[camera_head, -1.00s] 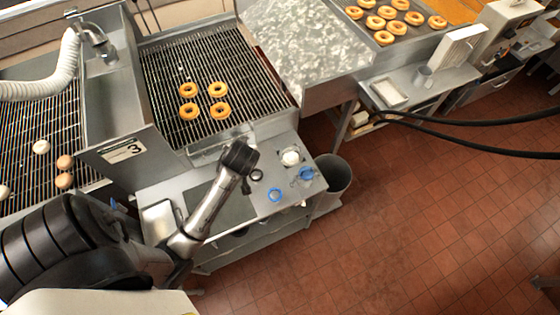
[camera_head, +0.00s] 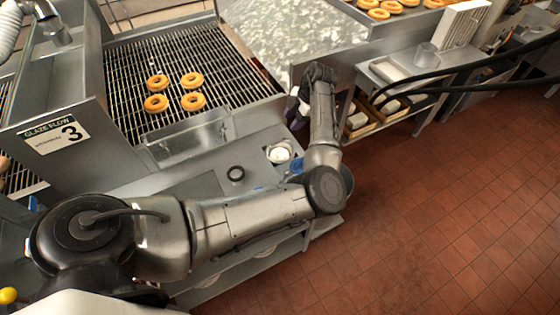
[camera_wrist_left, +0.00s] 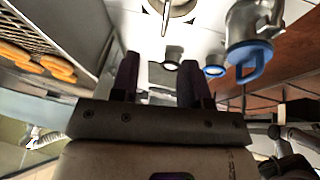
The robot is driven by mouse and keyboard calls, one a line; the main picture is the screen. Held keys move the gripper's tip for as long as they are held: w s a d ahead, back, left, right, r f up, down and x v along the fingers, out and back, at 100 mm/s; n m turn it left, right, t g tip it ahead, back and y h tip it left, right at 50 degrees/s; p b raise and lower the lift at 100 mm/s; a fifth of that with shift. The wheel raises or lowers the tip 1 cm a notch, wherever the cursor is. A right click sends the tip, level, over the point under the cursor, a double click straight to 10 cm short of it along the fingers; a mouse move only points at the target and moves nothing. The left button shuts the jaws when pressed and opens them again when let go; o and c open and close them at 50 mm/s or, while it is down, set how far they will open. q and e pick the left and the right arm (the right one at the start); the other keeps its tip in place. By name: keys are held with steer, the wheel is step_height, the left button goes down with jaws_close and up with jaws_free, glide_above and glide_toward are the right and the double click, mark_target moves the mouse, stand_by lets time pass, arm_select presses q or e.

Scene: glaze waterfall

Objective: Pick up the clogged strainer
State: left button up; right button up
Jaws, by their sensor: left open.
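My left gripper (camera_head: 298,104) is above the far right corner of the steel bench, beside the conveyor's end. Its two dark fingers (camera_wrist_left: 157,80) are apart, with nothing held between them. I cannot tell for certain which item is the clogged strainer. A metal cylinder with a blue looped handle (camera_wrist_left: 250,50) stands ahead and right of the fingers in the wrist view. A smaller blue ring (camera_wrist_left: 214,71) is left of it. A round opening with white content (camera_head: 280,153) is on the bench; my left arm partly hides the blue parts (camera_head: 297,165). My right gripper is not in view.
The conveyor grid (camera_head: 215,58) carries several donuts (camera_head: 193,101). A low shelf unit (camera_head: 400,75) and black hoses stand to the right. The red floor (camera_head: 450,200) is open.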

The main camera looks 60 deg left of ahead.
mark_target(284, 141)
arm_select(q)
steer(key=x, duration=0.4)
steer(key=b+x, duration=0.1)
steer(key=x, duration=0.3)
steer(key=shift+w+d+f, duration=0.1)
steer(key=shift+d+f, duration=0.1)
steer(key=shift+d+b+x, duration=0.1)
steer(key=shift+b+x, duration=0.15)
steer(key=shift+x, duration=1.1)
steer(key=shift+d+b+x, duration=0.15)
steer(key=shift+b+x, duration=0.05)
steer(key=shift+x, duration=1.15)
jaws_close()
